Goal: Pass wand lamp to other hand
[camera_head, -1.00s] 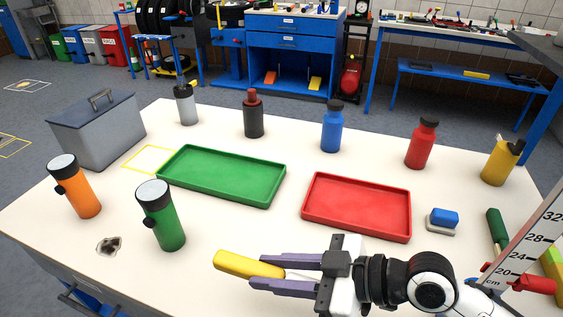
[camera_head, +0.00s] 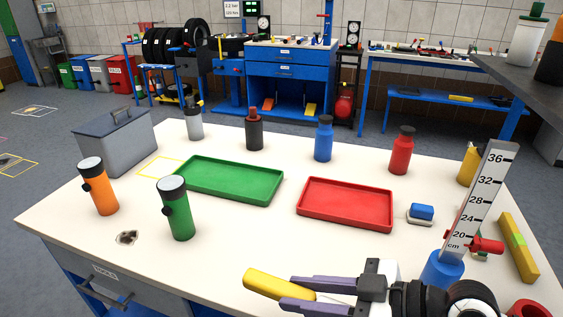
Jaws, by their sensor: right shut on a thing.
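The wand lamp, a yellow bar-shaped piece (camera_head: 277,285), is held in my right gripper (camera_head: 312,294) at the bottom centre of the head view. The two purple-grey fingers are shut on it, and its yellow end sticks out to the left past the fingertips. The part between the fingers is hidden. The lamp appears held above the front part of the white table (camera_head: 225,225). My left gripper is not in view.
A green tray (camera_head: 186,179) and a red tray (camera_head: 345,225) lie mid-table. Orange (camera_head: 105,200) and green (camera_head: 182,222) torches stand at left, near a grey box (camera_head: 137,151). Several bottles line the back. A ruler post (camera_head: 478,200) stands at right.

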